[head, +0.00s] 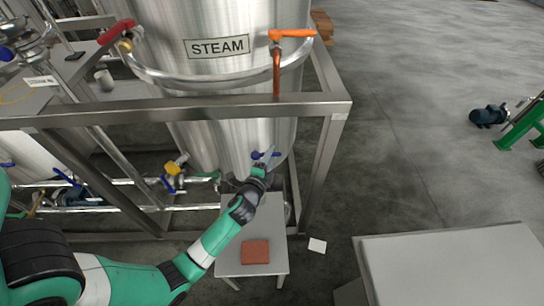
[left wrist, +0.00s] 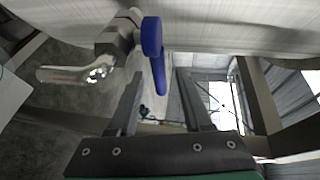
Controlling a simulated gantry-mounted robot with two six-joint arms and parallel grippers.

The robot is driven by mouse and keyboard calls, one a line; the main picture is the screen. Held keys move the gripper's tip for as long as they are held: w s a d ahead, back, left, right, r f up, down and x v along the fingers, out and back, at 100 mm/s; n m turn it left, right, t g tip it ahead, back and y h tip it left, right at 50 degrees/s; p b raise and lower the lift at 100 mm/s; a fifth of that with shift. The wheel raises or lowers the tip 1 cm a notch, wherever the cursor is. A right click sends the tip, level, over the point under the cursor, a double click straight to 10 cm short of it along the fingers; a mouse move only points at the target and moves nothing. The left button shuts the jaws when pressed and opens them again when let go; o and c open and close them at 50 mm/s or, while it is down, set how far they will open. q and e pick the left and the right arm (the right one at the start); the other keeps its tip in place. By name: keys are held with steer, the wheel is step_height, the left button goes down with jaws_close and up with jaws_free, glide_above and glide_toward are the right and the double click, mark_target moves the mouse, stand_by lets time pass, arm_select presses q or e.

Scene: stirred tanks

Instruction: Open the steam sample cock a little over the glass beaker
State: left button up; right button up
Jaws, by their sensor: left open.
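The steel tank labelled STEAM (head: 217,46) stands at the centre of the head view. Low on its front is a sample cock with a blue lever (head: 256,155). In the left wrist view the cock's metal body (left wrist: 117,38) sticks out of the tank wall, with a bright spout to its left and the blue lever (left wrist: 152,40) pointing downward in the picture. My left gripper (head: 266,159) is at the cock, open, with the lever's lower end showing between its fingers (left wrist: 159,78); I cannot tell whether they touch. I cannot make out a glass beaker. My right gripper is not in view.
A small grey table (head: 232,263) stands below the cock, bearing a red-brown block (head: 255,251). A steel frame (head: 322,165) encloses the tank's base. Higher up are red (head: 115,32) and orange (head: 292,34) valve handles.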

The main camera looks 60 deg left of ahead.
arm_select(q)
steer(key=shift+x, duration=0.85)
steer(key=shift+s, duration=0.1)
steer(key=shift+c, duration=0.2)
jaws_close()
steer(key=shift+d, duration=0.1)
stand_by(0.4)
